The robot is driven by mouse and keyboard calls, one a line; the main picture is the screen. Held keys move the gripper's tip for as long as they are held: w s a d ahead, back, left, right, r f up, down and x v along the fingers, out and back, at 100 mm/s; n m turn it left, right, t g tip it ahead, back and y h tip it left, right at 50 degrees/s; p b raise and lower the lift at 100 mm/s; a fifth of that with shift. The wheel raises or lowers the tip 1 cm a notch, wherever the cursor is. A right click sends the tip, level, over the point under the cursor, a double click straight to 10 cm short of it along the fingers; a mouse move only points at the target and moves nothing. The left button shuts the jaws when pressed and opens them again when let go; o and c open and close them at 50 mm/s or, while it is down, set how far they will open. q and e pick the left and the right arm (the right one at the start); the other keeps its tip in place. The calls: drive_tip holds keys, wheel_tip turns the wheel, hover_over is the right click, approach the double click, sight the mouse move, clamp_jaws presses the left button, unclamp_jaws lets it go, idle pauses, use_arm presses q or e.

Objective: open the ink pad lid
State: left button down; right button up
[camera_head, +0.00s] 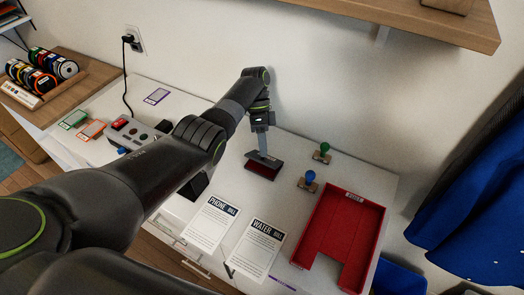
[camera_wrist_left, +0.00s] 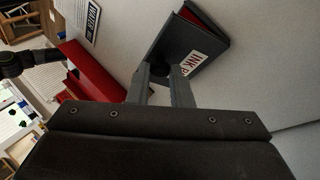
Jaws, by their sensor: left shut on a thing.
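The ink pad (camera_head: 262,172) is a dark, flat case with a red inside, on the white table below my left gripper (camera_head: 264,150). Its lid stands a little raised, and red shows in the gap. In the left wrist view the dark lid (camera_wrist_left: 208,42) carries a white label reading "INK P…", partly cut off, and a red strip shows behind its edge. My left gripper (camera_wrist_left: 163,78) is shut on the lid's dark knob (camera_wrist_left: 160,69), which the fingers partly hide. My right gripper is not in view.
A red tray (camera_head: 318,228) stands to the right, with green-handled (camera_head: 322,152) and blue-handled (camera_head: 308,182) stamps nearby. Phone (camera_head: 208,224) and water (camera_head: 256,248) bills lie in front. A wooden shelf (camera_head: 420,18) overhangs at upper right. The wall is close behind.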

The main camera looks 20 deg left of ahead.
use_arm(q)
drive_tip(key=shift+w, duration=0.1)
idle(0.4)
drive_tip(key=c, duration=1.3)
unclamp_jaws()
drive_tip(key=b+v, duration=0.3)
drive_tip(key=v, duration=0.4)
drive_tip(key=shift+r, duration=0.2)
drive_tip(key=shift+w+a, duration=0.1)
drive_tip(key=shift+w, duration=0.05)
